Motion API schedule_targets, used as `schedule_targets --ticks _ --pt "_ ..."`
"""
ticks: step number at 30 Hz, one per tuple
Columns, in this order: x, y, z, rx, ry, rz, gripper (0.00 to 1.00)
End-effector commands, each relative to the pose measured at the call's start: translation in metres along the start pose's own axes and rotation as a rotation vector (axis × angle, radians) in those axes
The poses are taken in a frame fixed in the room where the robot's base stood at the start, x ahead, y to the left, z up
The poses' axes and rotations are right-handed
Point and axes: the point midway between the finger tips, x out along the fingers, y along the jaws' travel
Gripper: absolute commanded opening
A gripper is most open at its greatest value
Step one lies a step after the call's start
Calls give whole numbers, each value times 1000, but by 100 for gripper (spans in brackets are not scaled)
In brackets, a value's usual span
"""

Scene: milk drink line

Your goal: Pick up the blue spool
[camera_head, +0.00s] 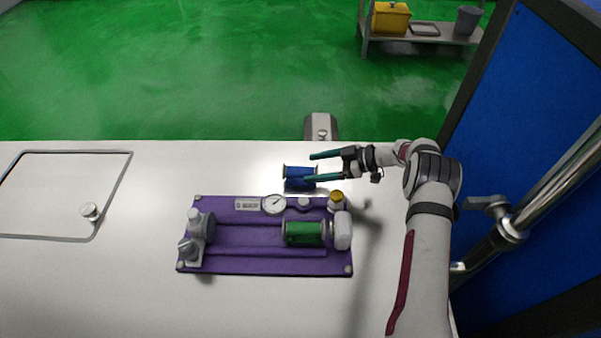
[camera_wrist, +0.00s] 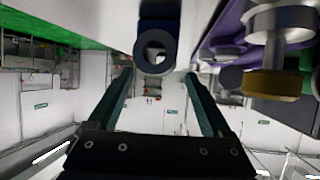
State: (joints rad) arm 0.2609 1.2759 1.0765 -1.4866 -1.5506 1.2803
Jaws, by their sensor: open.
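The blue spool (camera_head: 299,173) lies on its side on the white table, behind the purple fixture. My gripper (camera_head: 308,167) reaches in from the right, with its teal fingers open. In the head view one fingertip shows just behind the spool and the other overlaps its front side. In the wrist view the spool (camera_wrist: 155,48) appears end-on, a dark blue ring with a pale hole. It is centred just beyond and between the open fingertips of my gripper (camera_wrist: 157,78). I cannot tell whether either finger touches it.
The purple fixture (camera_head: 240,264) stands close in front, bearing a green spool (camera_head: 304,233), a gauge (camera_head: 274,204) and a yellow-capped post (camera_head: 336,200). A hatch with a knob (camera_head: 89,211) is at the left. The table (camera_head: 150,290) is otherwise mostly clear.

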Motion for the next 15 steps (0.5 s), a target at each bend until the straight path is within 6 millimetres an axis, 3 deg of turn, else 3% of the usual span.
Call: schedule_targets --ticks 8,13,15 --pt "48 -2 -3 0 1 -3 83" --pt "49 -2 -3 0 1 0 83" --pt "49 -2 -3 0 1 0 74"
